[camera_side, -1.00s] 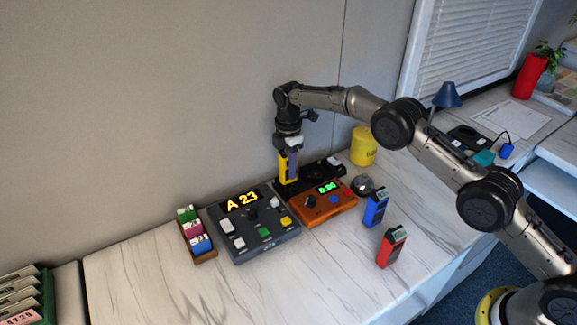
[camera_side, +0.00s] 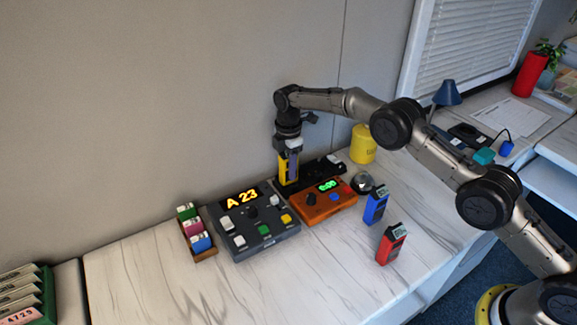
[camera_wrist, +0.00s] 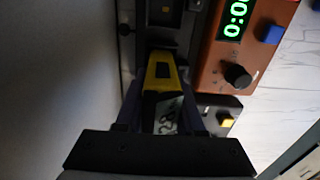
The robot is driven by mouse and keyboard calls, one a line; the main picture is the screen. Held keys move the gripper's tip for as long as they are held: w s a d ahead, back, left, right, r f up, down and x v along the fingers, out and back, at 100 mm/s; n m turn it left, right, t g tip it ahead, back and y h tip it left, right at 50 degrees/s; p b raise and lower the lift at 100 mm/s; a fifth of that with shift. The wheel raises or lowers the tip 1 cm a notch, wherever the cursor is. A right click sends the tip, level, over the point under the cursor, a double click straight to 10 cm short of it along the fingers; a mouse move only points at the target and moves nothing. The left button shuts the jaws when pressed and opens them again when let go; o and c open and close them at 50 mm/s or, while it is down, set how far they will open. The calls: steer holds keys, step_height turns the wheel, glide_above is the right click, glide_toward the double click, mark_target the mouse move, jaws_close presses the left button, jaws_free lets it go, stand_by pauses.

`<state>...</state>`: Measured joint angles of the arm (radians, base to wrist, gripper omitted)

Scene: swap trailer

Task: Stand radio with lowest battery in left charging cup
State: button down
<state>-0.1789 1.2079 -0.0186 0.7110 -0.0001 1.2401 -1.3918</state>
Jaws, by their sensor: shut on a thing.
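A yellow radio (camera_side: 283,172) stands upright at the left end of the black charging base (camera_side: 309,179), behind the orange timer box. My gripper (camera_side: 290,153) is shut on it from above. In the wrist view the yellow radio (camera_wrist: 164,78) lies between the fingers, with a pale screen at its near end whose reading I cannot make out for sure. Whether the radio's foot is fully down in the left cup is hidden. A blue radio (camera_side: 376,206) and a red radio (camera_side: 391,245) stand on the counter at the right, with small screens too small to read.
The orange timer box (camera_side: 324,204) and a grey control box (camera_side: 253,228) reading "A 23" stand in front. A wooden tray with coloured blocks (camera_side: 197,253) is at the left. A silver bell (camera_side: 362,182) and yellow canister (camera_side: 363,146) are at the right. The front counter is clear.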

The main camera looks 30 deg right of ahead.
steer(key=c, duration=0.8)
jaws_free()
steer(key=shift+f, duration=0.15)
steer(key=shift+r, duration=5.55)
